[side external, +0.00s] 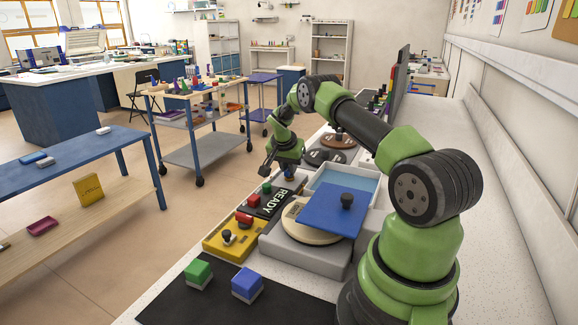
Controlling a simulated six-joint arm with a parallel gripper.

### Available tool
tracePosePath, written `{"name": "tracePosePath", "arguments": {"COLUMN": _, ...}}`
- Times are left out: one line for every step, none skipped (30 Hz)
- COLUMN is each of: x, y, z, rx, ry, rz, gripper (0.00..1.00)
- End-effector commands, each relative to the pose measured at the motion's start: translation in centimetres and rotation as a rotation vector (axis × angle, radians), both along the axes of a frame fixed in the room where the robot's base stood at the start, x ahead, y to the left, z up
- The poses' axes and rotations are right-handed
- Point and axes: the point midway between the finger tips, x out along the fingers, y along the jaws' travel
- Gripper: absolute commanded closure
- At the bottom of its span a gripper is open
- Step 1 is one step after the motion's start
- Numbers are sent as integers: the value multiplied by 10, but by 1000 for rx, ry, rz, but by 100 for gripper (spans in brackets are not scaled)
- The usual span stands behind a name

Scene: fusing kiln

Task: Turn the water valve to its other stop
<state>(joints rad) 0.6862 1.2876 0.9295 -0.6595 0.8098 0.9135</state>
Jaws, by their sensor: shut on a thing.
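My gripper (268,168) is small and dark at the end of my green arm, low over the far end of the bench equipment. It is shut on the water valve, of which only a small blue part (290,174) seems to show beneath my wrist. The jaws and wrist hide most of the grip, and the view is too small to tell which stop the valve is at.
A black READY panel (272,203), a yellow switch box (232,238) and a blue lid with a black knob (333,209) are nearer the camera. Green (198,273) and blue (247,284) blocks sit on a black mat (215,306). Dark round discs (325,157) lie behind.

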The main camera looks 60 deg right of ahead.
Motion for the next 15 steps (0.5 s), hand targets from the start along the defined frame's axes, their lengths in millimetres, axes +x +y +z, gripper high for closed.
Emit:
{"name": "tracePosePath", "arguments": {"x": -1, "y": 0, "z": 0, "rx": 4, "ry": 2, "rz": 23, "gripper": 100}}
{"name": "tracePosePath", "arguments": {"x": -1, "y": 0, "z": 0, "rx": 3, "ry": 1, "rz": 41, "gripper": 100}}
{"name": "tracePosePath", "arguments": {"x": -2, "y": 0, "z": 0, "rx": 4, "ry": 3, "rz": 68, "gripper": 100}}
{"name": "tracePosePath", "arguments": {"x": -2, "y": 0, "z": 0, "rx": 3, "ry": 1, "rz": 92, "gripper": 100}}
{"name": "tracePosePath", "arguments": {"x": -2, "y": 0, "z": 0, "rx": 4, "ry": 2, "rz": 114, "gripper": 100}}
{"name": "tracePosePath", "arguments": {"x": -2, "y": 0, "z": 0, "rx": 4, "ry": 2, "rz": 148, "gripper": 100}}
{"name": "tracePosePath", "arguments": {"x": -2, "y": 0, "z": 0, "rx": 3, "ry": 1, "rz": 175, "gripper": 100}}
{"name": "tracePosePath", "arguments": {"x": -2, "y": 0, "z": 0, "rx": 4, "ry": 2, "rz": 202, "gripper": 100}}
{"name": "tracePosePath", "arguments": {"x": -2, "y": 0, "z": 0, "rx": 3, "ry": 1, "rz": 239, "gripper": 100}}
{"name": "tracePosePath", "arguments": {"x": -2, "y": 0, "z": 0, "rx": 3, "ry": 1, "rz": 267, "gripper": 100}}
{"name": "tracePosePath", "arguments": {"x": -2, "y": 0, "z": 0, "rx": 4, "ry": 2, "rz": 296, "gripper": 100}}
{"name": "tracePosePath", "arguments": {"x": -3, "y": -1, "z": 0, "rx": 3, "ry": 2, "rz": 334, "gripper": 100}}
{"name": "tracePosePath", "arguments": {"x": -3, "y": -1, "z": -1, "rx": 4, "ry": 1, "rz": 361, "gripper": 100}}
{"name": "tracePosePath", "arguments": {"x": -3, "y": 0, "z": -1, "rx": 4, "ry": 0, "rz": 391, "gripper": 100}}
{"name": "tracePosePath", "arguments": {"x": -3, "y": 0, "z": 0, "rx": 4, "ry": 0, "rz": 428, "gripper": 100}}
